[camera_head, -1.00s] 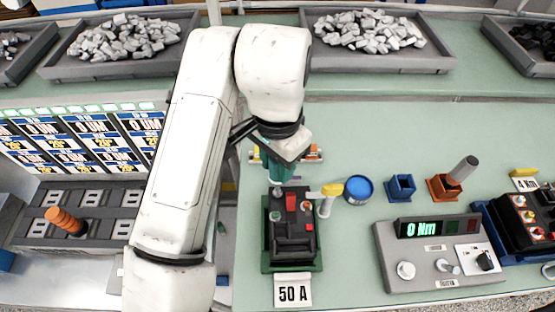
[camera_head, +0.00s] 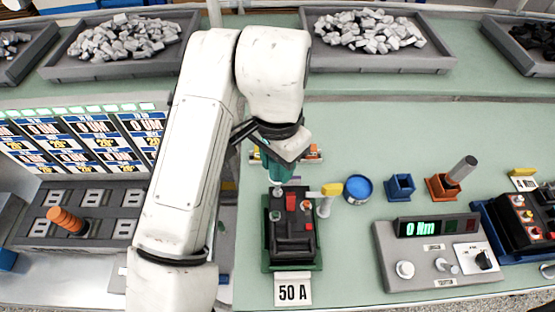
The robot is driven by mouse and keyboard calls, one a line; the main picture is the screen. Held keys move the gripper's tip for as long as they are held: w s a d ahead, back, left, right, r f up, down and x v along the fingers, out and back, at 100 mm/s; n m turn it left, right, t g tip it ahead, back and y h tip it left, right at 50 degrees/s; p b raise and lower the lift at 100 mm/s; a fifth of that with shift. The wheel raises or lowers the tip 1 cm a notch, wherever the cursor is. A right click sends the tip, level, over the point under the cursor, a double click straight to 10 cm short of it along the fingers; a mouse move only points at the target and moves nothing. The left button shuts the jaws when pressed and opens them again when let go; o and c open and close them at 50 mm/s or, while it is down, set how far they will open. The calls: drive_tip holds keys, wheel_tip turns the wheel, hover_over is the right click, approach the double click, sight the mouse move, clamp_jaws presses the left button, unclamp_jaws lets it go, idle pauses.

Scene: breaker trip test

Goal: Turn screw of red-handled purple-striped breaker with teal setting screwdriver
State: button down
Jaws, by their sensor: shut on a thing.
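My gripper (camera_head: 278,150) is shut on a teal screwdriver (camera_head: 274,168), which points down over the top left of a dark breaker (camera_head: 291,235). The screwdriver's lower end is at or just above a round screw at that corner; I cannot tell whether they touch. The breaker has a red handle (camera_head: 291,202) and a purple stripe (camera_head: 296,180) partly showing behind it. It sits in a green holder (camera_head: 266,258) with a "50 A" label (camera_head: 292,290) in front. My arm hides the area to the left.
A yellow-tipped clamp (camera_head: 330,189) stands at the breaker's right. A blue round tin (camera_head: 358,189), a blue cup (camera_head: 400,186), an orange holder with a grey handle (camera_head: 443,187) and a "0 Nm" meter (camera_head: 437,255) stand further right.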

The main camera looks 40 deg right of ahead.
drive_tip(key=shift+f+b, duration=0.3)
drive_tip(key=shift+f, duration=0.25)
idle(0.9)
drive_tip(key=shift+m+b, duration=0.4)
drive_tip(key=shift+m, duration=0.6)
drive_tip(key=shift+m+b, duration=0.45)
drive_tip(key=shift+m, duration=0.55)
drive_tip(key=shift+m+b, duration=0.45)
drive_tip(key=shift+m, duration=0.55)
